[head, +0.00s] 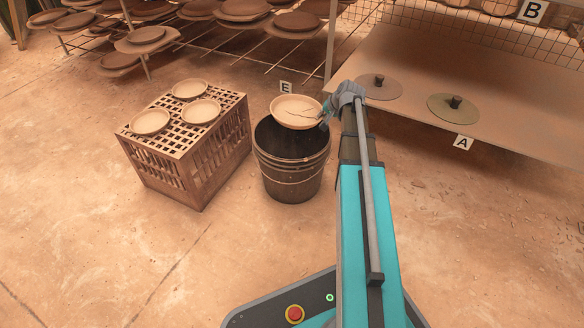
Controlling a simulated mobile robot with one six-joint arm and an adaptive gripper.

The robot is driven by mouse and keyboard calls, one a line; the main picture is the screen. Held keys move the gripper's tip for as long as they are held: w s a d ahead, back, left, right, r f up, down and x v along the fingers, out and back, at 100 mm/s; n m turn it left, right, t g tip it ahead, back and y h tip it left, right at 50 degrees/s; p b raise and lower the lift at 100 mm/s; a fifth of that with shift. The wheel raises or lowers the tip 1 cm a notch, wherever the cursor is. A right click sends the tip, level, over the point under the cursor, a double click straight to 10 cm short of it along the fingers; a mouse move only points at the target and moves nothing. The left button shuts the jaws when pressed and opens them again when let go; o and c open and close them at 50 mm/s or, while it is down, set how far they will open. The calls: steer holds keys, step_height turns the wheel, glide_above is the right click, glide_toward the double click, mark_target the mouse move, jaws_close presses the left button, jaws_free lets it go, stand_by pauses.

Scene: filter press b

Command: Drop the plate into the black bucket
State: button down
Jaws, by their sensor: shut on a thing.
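A pale round plate (293,111) is held above the black bucket (290,165), over the far part of its mouth. A dark line, perhaps a crack, runs across the plate near its right side. My gripper (323,112) is shut on the plate's right edge. The bucket stands upright on the floor, and its dark inside shows in front of the plate. The plate hides the back of the bucket's rim. Whether the plate touches the rim is hard to tell.
A slatted crate (205,165) left of the bucket has three pale plates on top. Racks of brown plates (150,40) stand behind. At right, a low board (440,85) holds two discs with dark knobs, near label A (463,143). The front floor is clear.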

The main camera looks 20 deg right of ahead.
steer(key=shift+f+b, duration=1.05)
steer(key=shift+f, duration=0.3)
steer(key=c, duration=0.7)
jaws_free()
steer(key=shift+r, duration=0.2)
step_height(320, 180, up, 6)
steer(key=p, duration=0.6)
steer(key=shift+r, duration=0.1)
steer(key=a+r+p, duration=0.2)
steer(key=r+p, duration=0.5)
steer(key=a+r+p, duration=0.2)
steer(key=r+p, duration=0.6)
steer(key=s+a+r+p, duration=0.1)
steer(key=a+r+p, duration=0.1)
steer(key=r+p, duration=0.5)
steer(key=shift+a+r+p, duration=0.3)
steer(key=shift+r+p, duration=0.1)
steer(key=shift+p, duration=0.3)
